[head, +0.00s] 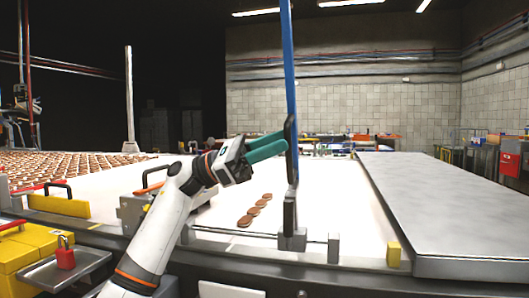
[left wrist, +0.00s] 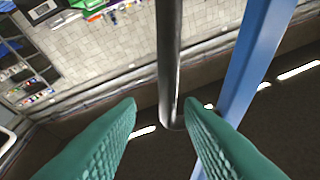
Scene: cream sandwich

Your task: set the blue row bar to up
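The blue row bar (head: 289,60) stands upright in the head view, above a dark bracket (head: 290,215) at the belt's near edge. It also shows as a tilted blue beam at the right of the left wrist view (left wrist: 258,65). A dark handle (head: 291,140) sits along the bar's lower part. My left gripper (head: 286,143) has teal fingers that reach the handle from the left. In the left wrist view the fingers (left wrist: 159,104) are apart; the dark handle (left wrist: 169,60) shows between them, nearer the right finger. Whether they touch is unclear. My right gripper is not in view.
A short row of brown cookies (head: 252,211) lies on the white belt (head: 335,190) below the gripper. Many cookies (head: 60,165) fill the left. A grey metal plate (head: 440,205) lies right.

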